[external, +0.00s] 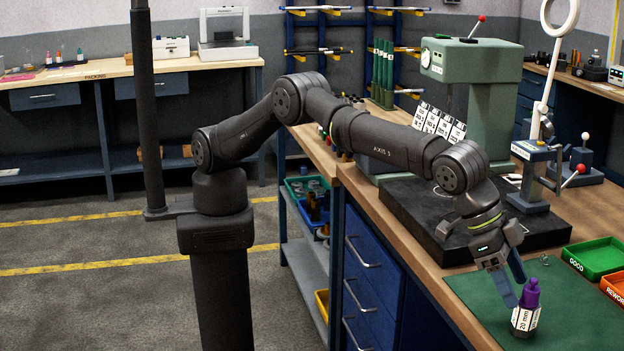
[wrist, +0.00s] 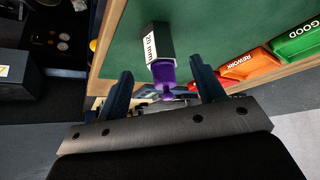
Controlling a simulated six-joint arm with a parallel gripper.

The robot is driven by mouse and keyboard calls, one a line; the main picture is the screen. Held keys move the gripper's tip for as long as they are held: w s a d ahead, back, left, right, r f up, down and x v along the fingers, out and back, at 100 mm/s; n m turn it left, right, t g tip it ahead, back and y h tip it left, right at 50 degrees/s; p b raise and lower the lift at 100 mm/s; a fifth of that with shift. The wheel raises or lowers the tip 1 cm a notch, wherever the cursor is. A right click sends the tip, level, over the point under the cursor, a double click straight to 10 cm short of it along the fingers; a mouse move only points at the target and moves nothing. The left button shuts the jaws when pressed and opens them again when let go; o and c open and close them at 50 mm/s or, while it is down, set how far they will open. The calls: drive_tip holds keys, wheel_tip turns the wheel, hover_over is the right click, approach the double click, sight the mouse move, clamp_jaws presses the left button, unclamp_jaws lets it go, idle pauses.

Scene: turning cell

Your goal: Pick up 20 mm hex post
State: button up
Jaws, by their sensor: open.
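The 20 mm hex post (external: 524,318) stands upright on the green mat (external: 480,290) at the bench's front right. It has a dark body, a white "20 mm" label and a purple top. My gripper (external: 512,285) is open, with its fingers close to the purple top in the external view. In the wrist view the post (wrist: 159,46) lies ahead, between the lines of the two spread fingers of my gripper (wrist: 160,85). Nothing is held. I cannot tell whether a finger touches the post.
A green GOOD tray (external: 597,258) and an orange REWORK tray (external: 614,287) sit right of the mat. A black plate (external: 420,222) and a green machine (external: 470,65) stand behind. A small press (external: 535,160) with a red-knobbed lever stands behind the mat.

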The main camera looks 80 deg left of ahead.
sight(524, 303)
drive_tip(key=shift+x, duration=2.45)
clamp_jaws()
drive_tip(key=shift+r, duration=0.1)
